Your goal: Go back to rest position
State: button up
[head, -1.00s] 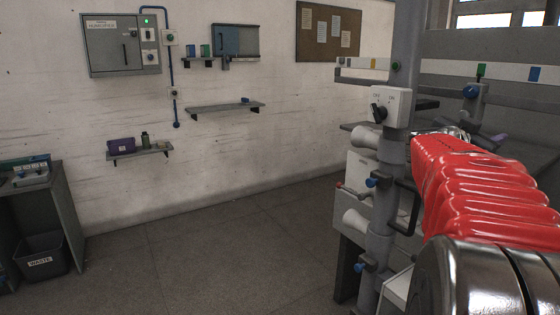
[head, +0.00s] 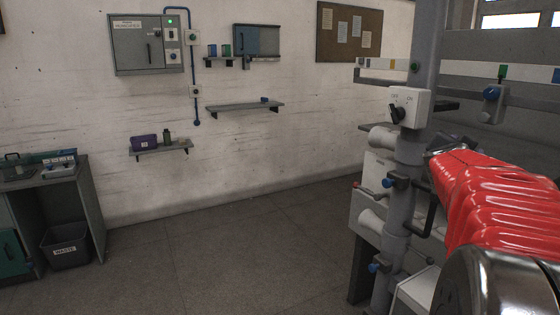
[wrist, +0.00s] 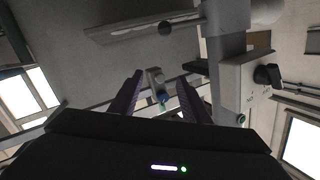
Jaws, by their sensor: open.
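My gripper shows in the wrist view (wrist: 158,98), with its two dark purple fingers apart and nothing between them. The fingers point toward the winder's grey panel and rail. In the head view my red-sleeved arm reaches in from the right edge toward the cone winder (head: 407,170). The gripper end is mostly hidden behind the red sleeve, beside the winder's grey post. A white switch box with a black knob (head: 409,107) is on that post, and it also shows close by on the right in the wrist view (wrist: 245,85).
The winder's post, black handle and white cones (head: 372,217) stand close left of my arm. A blue-knobbed bracket (head: 492,105) is on the rail above it. The floor (head: 220,250) at centre is clear. A waste bin (head: 66,247) and grey bench (head: 85,190) stand at left.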

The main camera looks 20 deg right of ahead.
jog(key=w+a+f+n+t+y, duration=0.1)
jog(key=w+a+f+n+y, duration=0.25)
jog(key=a, duration=0.55)
jog(key=w+a+f+n+t+y, duration=0.1)
jog(key=a+f+n+y, duration=0.1)
jog(key=a+f+y, duration=0.35)
jog(key=w+a+f+n+t+y, duration=0.1)
jog(key=w+a+f+n+y, duration=0.1)
jog(key=a+f, duration=0.65)
jog(key=s+a+f+n+g+y, duration=0.1)
jog(key=s+a+f+n, duration=0.2)
jog(key=s+a, duration=0.3)
jog(key=s+a+f+n+g+y, duration=0.1)
jog(key=s+a, duration=0.5)
jog(key=a, duration=0.8)
jog(key=s+a+f+n+g+y, duration=0.2)
jog(key=s+a+f+n, duration=0.3)
jog(key=a, duration=0.6)
jog(key=shift+s+n+g, duration=0.35)
jog(key=shift+s+g, duration=0.05)
jog(key=shift+c, duration=0.6)
